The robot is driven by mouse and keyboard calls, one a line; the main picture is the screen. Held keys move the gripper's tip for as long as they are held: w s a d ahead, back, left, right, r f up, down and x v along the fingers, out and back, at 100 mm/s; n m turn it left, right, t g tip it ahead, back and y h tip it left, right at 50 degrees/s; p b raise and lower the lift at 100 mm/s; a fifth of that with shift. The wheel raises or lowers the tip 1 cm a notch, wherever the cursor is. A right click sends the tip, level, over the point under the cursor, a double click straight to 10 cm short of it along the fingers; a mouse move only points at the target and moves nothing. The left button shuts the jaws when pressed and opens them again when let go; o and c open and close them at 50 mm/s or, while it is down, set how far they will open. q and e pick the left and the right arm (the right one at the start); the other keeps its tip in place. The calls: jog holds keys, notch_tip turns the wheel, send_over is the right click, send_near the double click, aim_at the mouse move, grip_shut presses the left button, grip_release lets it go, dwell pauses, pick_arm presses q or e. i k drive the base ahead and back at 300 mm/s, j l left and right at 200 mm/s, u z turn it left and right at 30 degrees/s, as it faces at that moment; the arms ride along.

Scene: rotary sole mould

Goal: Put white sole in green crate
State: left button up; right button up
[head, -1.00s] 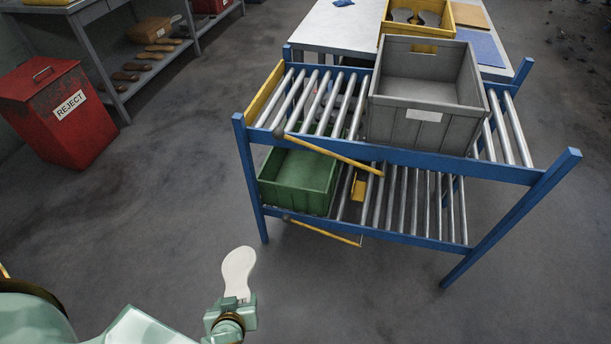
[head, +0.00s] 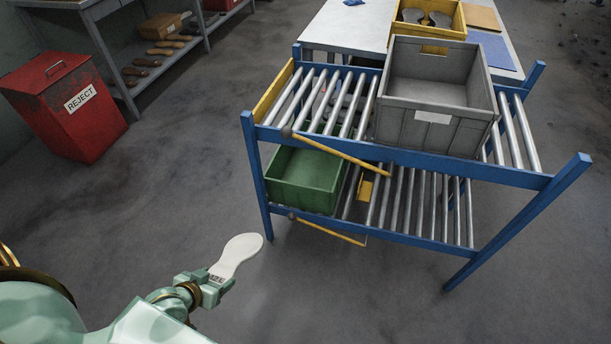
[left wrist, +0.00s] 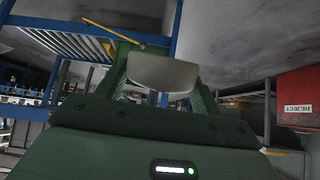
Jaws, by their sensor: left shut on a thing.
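The white sole (head: 238,252) is held by its narrower end in my left gripper (head: 215,281), which is shut on it. It points up and to the right, above the floor and in front of the rack. In the left wrist view the sole (left wrist: 163,72) spans between the fingers. The green crate (head: 305,181) stands on the lower roller level of the blue rack, at its left end, under the upper rollers. The sole is apart from the crate, lower and to the left in the head view. My right gripper is not in view.
The blue rack (head: 400,158) has yellow bars across its front, one by the green crate. A grey crate (head: 433,133) sits on the upper rollers. A red reject bin (head: 62,105) stands at left, with shelves of soles behind. The floor between is clear.

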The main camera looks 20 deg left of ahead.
aim_at(307, 178)
jog(key=i, duration=1.5)
jog(key=j, duration=0.2)
